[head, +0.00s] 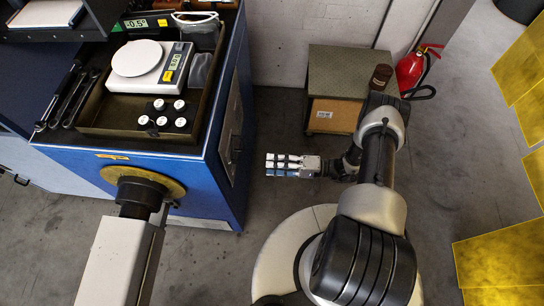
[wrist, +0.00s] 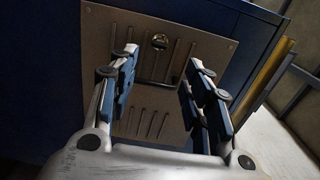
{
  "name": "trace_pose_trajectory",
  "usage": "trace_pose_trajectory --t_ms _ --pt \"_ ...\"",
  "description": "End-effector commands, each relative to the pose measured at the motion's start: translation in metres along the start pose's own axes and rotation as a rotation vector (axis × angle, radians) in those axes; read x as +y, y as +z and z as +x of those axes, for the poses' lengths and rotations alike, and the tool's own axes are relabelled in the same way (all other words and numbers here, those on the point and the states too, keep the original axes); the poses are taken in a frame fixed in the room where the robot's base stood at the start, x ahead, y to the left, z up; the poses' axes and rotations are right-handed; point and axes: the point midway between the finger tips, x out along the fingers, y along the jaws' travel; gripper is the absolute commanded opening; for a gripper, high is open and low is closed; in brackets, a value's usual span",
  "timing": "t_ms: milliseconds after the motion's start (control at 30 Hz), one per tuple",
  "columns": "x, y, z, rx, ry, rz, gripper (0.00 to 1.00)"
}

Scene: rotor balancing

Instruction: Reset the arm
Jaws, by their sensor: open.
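My arm stands at the right of the head view, with its forearm folded low over my round pale base. My gripper (head: 283,165) points left in the space between the blue cabinet and the small wooden cabinet. In the wrist view my gripper (wrist: 165,95) has its two blue-padded fingers wide apart, open and empty. Behind the fingers is a grey vented metal panel (wrist: 215,48) on the blue cabinet side, apart from the fingertips.
The blue cabinet (head: 215,185) carries a tray with a white scale (head: 148,65) and several small white-capped weights (head: 160,115). A wooden cabinet (head: 335,115) and a red fire extinguisher (head: 410,70) stand at the back. Yellow panels (head: 500,240) edge the right side.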

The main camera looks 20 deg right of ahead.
Motion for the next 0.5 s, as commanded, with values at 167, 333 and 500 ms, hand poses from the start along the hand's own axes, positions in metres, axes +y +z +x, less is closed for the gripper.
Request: trace_pose_trajectory --t_ms 167,333,500 --pt "0.0 0.0 0.0 0.0 0.0 0.0 0.45" --pt "-0.005 -0.003 0.0 -0.012 0.006 -0.002 0.45" --pt "-0.045 -0.017 0.002 -0.122 0.07 0.003 0.45"
